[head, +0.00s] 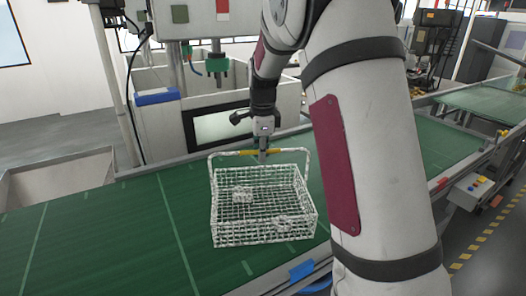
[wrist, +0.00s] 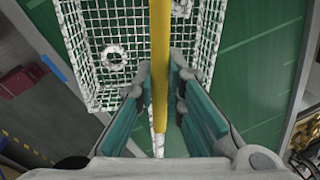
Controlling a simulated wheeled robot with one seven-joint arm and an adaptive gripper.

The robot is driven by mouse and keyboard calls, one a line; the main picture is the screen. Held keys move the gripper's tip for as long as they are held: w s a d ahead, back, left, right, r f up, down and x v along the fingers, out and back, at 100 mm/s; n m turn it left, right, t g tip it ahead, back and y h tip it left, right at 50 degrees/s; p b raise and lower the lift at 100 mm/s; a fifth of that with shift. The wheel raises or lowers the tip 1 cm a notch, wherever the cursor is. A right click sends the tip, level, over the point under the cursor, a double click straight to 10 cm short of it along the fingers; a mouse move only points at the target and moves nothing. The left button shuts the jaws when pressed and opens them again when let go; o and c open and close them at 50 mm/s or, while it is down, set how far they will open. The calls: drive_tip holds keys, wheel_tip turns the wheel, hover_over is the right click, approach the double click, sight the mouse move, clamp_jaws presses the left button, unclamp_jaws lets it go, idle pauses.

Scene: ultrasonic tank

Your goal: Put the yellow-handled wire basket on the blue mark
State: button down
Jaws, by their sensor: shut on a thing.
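The white wire basket (head: 264,235) has a tall white handle with a yellow grip (head: 275,151). It is over the green belt, just left of my arm; whether it touches the belt is hard to tell. My gripper (head: 263,157) is at the yellow grip. In the wrist view, my gripper (wrist: 160,95) has the yellow grip (wrist: 160,60) between its fingers, shut on it. The basket's mesh (wrist: 85,45) shows below. A blue patch (head: 302,270) lies at the belt's near edge, right of and nearer than the basket; it may be the blue mark.
The green belt (head: 110,235) is clear to the left of the basket. Small whitish items (head: 242,193) lie in the basket. A machine with a blue block (head: 157,97) stands behind the belt. A grey bin (head: 60,181) is at the far left.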

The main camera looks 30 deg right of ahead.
drive_tip(key=c, duration=1.7)
unclamp_jaws()
drive_tip(key=shift+f, duration=0.1)
wheel_tip(320, 180, up, 12)
drive_tip(key=s+b, duration=0.2)
drive_tip(key=b, duration=0.1)
drive_tip(key=s+a+r+n+t, duration=0.1)
drive_tip(key=s+a+r+n, duration=0.2)
drive_tip(key=s+a+n, duration=0.35)
drive_tip(key=s+a+f+n+t, duration=0.1)
drive_tip(key=s+a+f+n, duration=0.1)
drive_tip(key=s+n, duration=0.3)
drive_tip(key=s+a+f+n+t, duration=0.1)
drive_tip(key=s+a+f+n, duration=0.1)
drive_tip(key=s+n, duration=0.3)
drive_tip(key=s+a+f+n, duration=0.2)
drive_tip(key=s+a+n, duration=0.2)
drive_tip(key=s, duration=0.6)
drive_tip(key=shift+a+n+t+y, duration=0.3)
drive_tip(key=shift+n+t+y, duration=0.1)
drive_tip(key=shift+n, duration=0.65)
